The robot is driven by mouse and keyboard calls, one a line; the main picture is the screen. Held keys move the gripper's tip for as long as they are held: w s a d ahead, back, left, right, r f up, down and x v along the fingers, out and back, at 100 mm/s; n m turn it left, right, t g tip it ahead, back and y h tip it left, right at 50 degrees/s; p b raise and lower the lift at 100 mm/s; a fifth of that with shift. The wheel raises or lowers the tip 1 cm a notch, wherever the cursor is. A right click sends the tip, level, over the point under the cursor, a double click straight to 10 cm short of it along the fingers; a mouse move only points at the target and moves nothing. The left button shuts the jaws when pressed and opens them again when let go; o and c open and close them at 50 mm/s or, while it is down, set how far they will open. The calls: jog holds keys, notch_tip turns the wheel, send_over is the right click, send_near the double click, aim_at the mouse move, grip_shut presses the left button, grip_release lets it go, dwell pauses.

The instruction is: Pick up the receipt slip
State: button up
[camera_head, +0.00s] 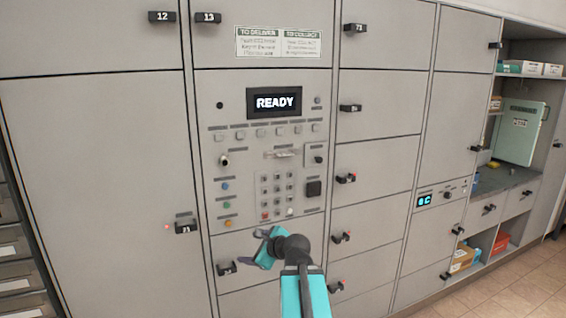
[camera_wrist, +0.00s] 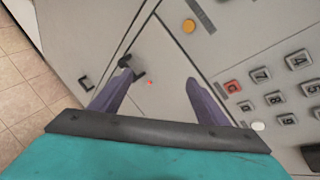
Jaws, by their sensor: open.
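No receipt slip shows clearly. A small pale piece (camera_head: 283,153) sits at a slot in the upper middle of the control panel (camera_head: 236,170) in the head view; I cannot tell whether it is the slip. My gripper (camera_head: 266,248) is below the panel's keypad, lower than that slot. In the wrist view my gripper (camera_wrist: 160,80) has its two purple fingers spread apart with nothing between them. Behind them are grey locker doors and a dark door latch (camera_wrist: 130,68).
The panel has a READY display (camera_head: 274,102), a keypad (camera_head: 277,194) and coloured buttons (camera_head: 226,203). Open shelves (camera_head: 505,180) stand at the right. Tiled floor (camera_head: 500,296) is clear there.

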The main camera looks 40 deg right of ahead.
jog(key=s+d+r+m+t+h, duration=0.1)
jog(key=s+d+r+m+h, duration=0.1)
jog(key=r, duration=0.7)
jog(key=s+d+r+m+t+h, duration=0.2)
jog(key=s+d+r+m, duration=0.2)
jog(key=r, duration=0.5)
jog(key=s+d+r+m+t+h, duration=0.1)
jog(key=s+d+r+m, duration=0.3)
jog(key=r, duration=0.5)
jog(key=s+d+h, duration=0.1)
jog(key=s+d, duration=0.1)
jog(key=d, duration=0.1)
jog(key=shift+b, duration=0.4)
jog(key=shift+d, duration=0.1)
jog(key=x, duration=0.8)
jog(key=shift+w+r+p, duration=0.15)
jog(key=shift+w+p, duration=0.1)
jog(key=shift+p, duration=0.15)
